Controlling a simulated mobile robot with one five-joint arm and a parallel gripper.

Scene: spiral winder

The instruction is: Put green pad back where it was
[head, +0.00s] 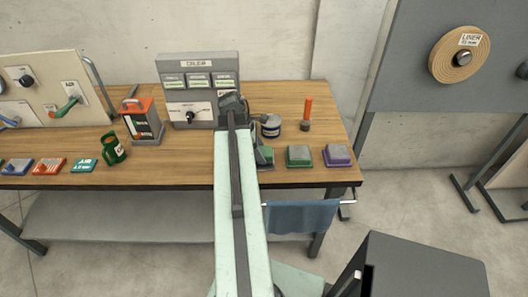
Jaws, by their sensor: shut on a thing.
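My arm reaches from the bottom of the head view over the table and hides part of what lies behind it. My gripper (259,146) shows only in part, low over the tabletop just right of the arm, and is shut. A dark green pad (265,157) is at its jaws, partly hidden by the arm; I cannot tell whether it touches the table.
A blue cloth (302,216) hangs below the table edge.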

